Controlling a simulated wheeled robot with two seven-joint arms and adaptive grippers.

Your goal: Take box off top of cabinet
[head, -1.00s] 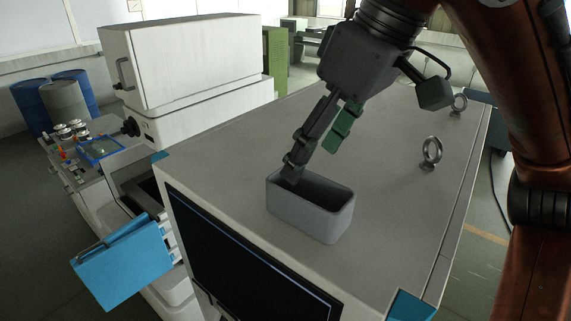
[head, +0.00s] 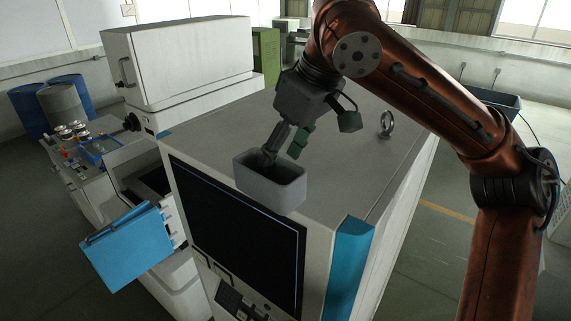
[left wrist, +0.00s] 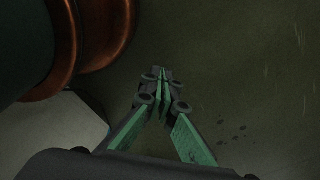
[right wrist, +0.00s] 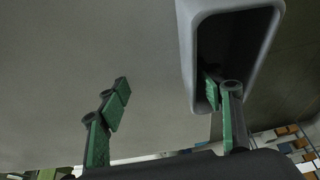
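The grey open-topped box (head: 272,188) stands upright at the front edge of the cabinet (head: 225,118) top, above the dark screen. I cannot tell whether its base rests on the top. My right gripper (head: 284,148) is open over the box's far side. One finger reaches inside the box, and the other is outside behind it. In the right wrist view the box (right wrist: 186,50) is at upper right, and my right gripper (right wrist: 165,92) has a gap between its outer finger and the box wall. My left gripper (left wrist: 162,88) is shut and empty, seen only in the left wrist view.
A metal lifting ring (head: 387,124) stands on the cabinet top behind the box. A white machine (head: 180,65) is at back left. A blue panel (head: 128,248) sticks out at lower left. Floor right of the cabinet is clear.

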